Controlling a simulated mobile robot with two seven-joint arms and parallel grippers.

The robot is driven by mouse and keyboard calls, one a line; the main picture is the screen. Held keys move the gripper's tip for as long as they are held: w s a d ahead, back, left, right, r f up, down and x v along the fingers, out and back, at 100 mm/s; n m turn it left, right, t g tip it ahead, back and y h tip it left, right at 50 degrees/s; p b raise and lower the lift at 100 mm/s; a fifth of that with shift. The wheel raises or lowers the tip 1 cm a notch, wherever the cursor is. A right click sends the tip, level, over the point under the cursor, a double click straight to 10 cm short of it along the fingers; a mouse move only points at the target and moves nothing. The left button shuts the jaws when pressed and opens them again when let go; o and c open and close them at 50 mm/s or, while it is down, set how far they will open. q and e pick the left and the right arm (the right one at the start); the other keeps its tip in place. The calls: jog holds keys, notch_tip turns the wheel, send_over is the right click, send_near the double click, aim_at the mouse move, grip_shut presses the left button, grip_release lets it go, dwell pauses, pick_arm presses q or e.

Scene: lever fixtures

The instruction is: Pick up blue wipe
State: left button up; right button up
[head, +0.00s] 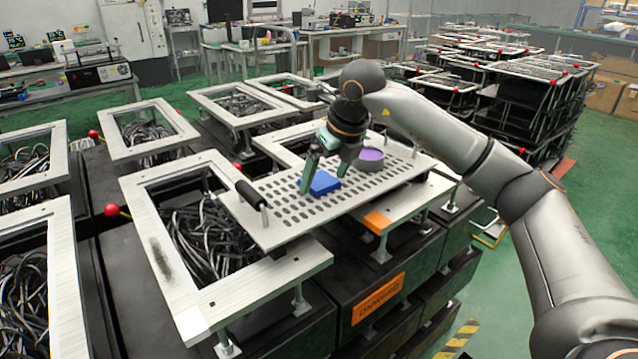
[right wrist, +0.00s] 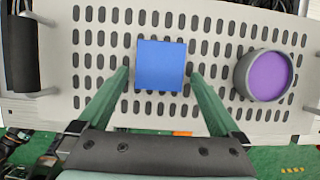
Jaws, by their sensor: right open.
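The blue wipe (head: 323,183) is a small flat blue block lying on a perforated metal plate (head: 283,227). In the right wrist view the wipe (right wrist: 160,65) lies between the tips of my right gripper's green fingers (right wrist: 158,74), with a small gap on each side. In the head view my right gripper (head: 322,176) reaches down over the wipe, open and holding nothing. The gripper partly covers the wipe's far side there. My left gripper does not show.
A grey round cup with a purple top (head: 370,158) stands on the plate right of the wipe. A black handle (head: 250,194) is on the plate's left end. Metal frames with black cables (head: 205,232) and red-knobbed levers (head: 112,210) surround the plate.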

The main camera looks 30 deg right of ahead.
jog(key=shift+c, duration=0.2)
jog(key=c, duration=1.1)
jog(key=shift+r, duration=0.1)
